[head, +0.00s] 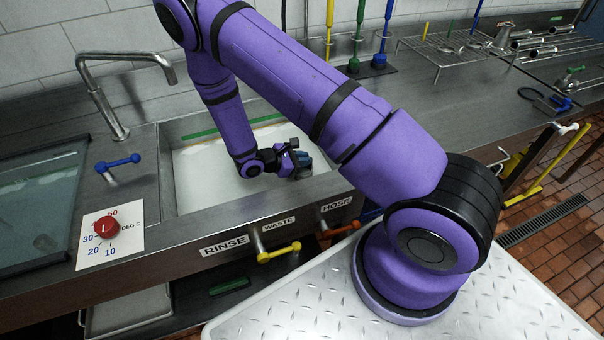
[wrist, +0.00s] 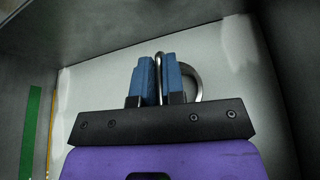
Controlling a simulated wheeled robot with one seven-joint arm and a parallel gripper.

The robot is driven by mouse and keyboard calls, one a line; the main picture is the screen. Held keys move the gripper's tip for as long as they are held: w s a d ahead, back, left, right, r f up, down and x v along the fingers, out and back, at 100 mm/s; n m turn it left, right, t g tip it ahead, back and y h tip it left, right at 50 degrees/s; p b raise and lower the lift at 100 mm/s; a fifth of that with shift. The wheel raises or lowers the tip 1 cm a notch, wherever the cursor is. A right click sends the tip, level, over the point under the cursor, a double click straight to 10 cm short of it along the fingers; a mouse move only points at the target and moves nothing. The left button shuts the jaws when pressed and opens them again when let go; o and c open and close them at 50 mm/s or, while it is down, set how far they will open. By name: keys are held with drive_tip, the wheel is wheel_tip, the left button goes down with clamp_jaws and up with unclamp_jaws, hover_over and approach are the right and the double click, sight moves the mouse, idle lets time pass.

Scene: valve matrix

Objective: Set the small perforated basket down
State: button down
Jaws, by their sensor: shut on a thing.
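My gripper (head: 303,160) is low inside the sink basin (head: 195,180), near its right wall. In the wrist view, the blue fingers of my gripper (wrist: 159,78) are shut on a thin, shiny metal piece that shows between them. A curved metal rim (wrist: 194,80) shows behind the right finger; I take it as part of the small perforated basket. No perforations can be made out, and the fingers hide most of the held thing. In the head view my gripper hides it too. I cannot tell whether it touches the basin floor.
The basin has a pale bottom, clear to the left. A faucet (head: 115,95) and a red dial (head: 107,227) stand left. A yellow-handled valve (head: 278,251) is on the front face. A wire rack (head: 480,45) with metal fittings stands on the right counter.

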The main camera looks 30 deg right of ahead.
sight(303, 171)
drive_tip(key=shift+f, duration=2.55)
drive_tip(key=shift+f, duration=0.15)
drive_tip(key=c, duration=1.2)
unclamp_jaws()
